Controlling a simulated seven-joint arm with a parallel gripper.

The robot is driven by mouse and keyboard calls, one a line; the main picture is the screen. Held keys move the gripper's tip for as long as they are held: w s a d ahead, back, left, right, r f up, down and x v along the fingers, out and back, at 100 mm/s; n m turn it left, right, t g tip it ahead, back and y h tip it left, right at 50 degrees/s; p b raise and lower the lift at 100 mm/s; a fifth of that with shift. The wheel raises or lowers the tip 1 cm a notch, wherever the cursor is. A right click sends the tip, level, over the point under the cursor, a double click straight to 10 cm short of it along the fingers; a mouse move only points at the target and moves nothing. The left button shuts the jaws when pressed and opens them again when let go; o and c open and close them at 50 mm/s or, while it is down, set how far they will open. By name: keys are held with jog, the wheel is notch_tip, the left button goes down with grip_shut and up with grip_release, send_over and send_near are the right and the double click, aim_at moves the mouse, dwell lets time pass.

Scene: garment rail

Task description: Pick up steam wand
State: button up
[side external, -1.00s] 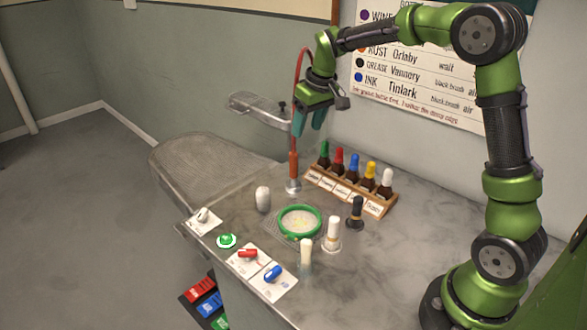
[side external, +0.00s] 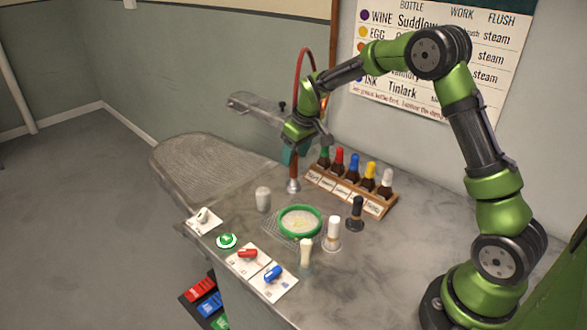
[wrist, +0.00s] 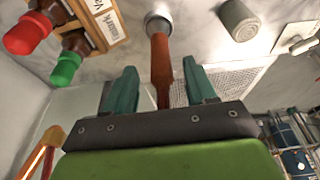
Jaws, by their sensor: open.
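The steam wand (side external: 293,169) stands upright in a metal holder on the counter, with a red-brown handle and a red hose arching above it. In the wrist view the wand's handle (wrist: 161,66) runs between the two teal fingers of my gripper (wrist: 161,90), with a gap on each side. In the side view my gripper (side external: 295,152) is at the upper part of the handle and hides some of it. My gripper is open, and the wand's base sits in its round holder (wrist: 158,22).
A rack of bottles (side external: 349,190) with coloured caps stands close to the right of the wand. A white-grey cylinder (side external: 263,199) and a green-rimmed dish (side external: 300,221) are in front. The ironing board (side external: 205,165) lies to the left.

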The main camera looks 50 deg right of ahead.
aim_at(292, 165)
jog(key=x, duration=0.4)
jog(key=shift+a+f, duration=0.1)
jog(key=shift+f, duration=0.25)
jog(key=shift+c, duration=0.3)
jog(key=shift+r, duration=0.1)
grip_shut()
jog(key=shift+r, duration=0.6)
notch_tip(292, 165, up, 3)
jog(key=shift+f, duration=0.25)
jog(key=s+a+r, duration=0.1)
jog(key=s+a, duration=0.1)
jog(key=s, duration=1.3)
jog(key=shift+s+a, duration=0.25)
jog(key=shift+s, duration=0.15)
